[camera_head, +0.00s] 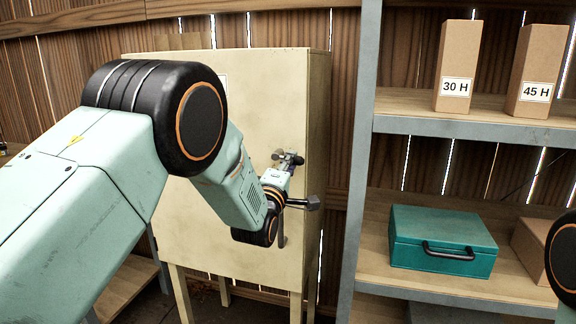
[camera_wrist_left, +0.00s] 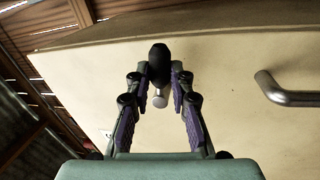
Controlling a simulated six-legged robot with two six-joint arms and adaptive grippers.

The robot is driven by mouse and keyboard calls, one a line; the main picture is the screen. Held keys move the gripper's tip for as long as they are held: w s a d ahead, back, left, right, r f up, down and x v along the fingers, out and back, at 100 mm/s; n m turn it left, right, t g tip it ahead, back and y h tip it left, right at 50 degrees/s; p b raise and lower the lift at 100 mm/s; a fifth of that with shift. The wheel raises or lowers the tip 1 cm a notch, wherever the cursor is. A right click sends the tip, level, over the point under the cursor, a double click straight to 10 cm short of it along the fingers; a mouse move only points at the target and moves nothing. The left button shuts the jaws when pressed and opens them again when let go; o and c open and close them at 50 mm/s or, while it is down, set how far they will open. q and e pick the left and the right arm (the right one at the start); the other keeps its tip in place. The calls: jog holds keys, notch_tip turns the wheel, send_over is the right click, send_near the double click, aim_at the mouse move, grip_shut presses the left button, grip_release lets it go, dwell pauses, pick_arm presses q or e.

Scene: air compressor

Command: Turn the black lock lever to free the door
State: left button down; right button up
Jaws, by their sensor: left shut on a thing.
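The cream cabinet (camera_head: 245,95) stands upright, and its door looks shut. My left gripper (camera_head: 289,162) is at the right part of the door front. In the left wrist view the black lock lever (camera_wrist_left: 159,62) sits between the two fingertips (camera_wrist_left: 158,82), and the gripper is shut on it. A round metal pivot (camera_wrist_left: 160,100) shows just below the lever. In the head view the fingers and wrist mostly hide the lever. A metal door handle (camera_wrist_left: 285,92) is to the right in the wrist view, apart from the gripper. My right gripper is out of view.
A grey-framed shelf (camera_head: 362,150) stands right of the cabinet. It holds cardboard boxes (camera_head: 456,65) marked 30 H and 45 H (camera_head: 540,70), and a teal case (camera_head: 440,240). A plank wall is behind. Part of my right arm shows at the right edge.

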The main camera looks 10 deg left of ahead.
pick_arm(q)
jog(key=shift+r+n, duration=0.3)
jog(key=shift+n, duration=0.5)
jog(key=c, duration=1.2)
grip_release()
jog(key=shift+o, duration=0.2)
jog(key=s+f, duration=0.2)
jog(key=s, duration=0.9)
jog(key=shift+s+a+f, duration=0.15)
jog(key=shift+s, duration=0.25)
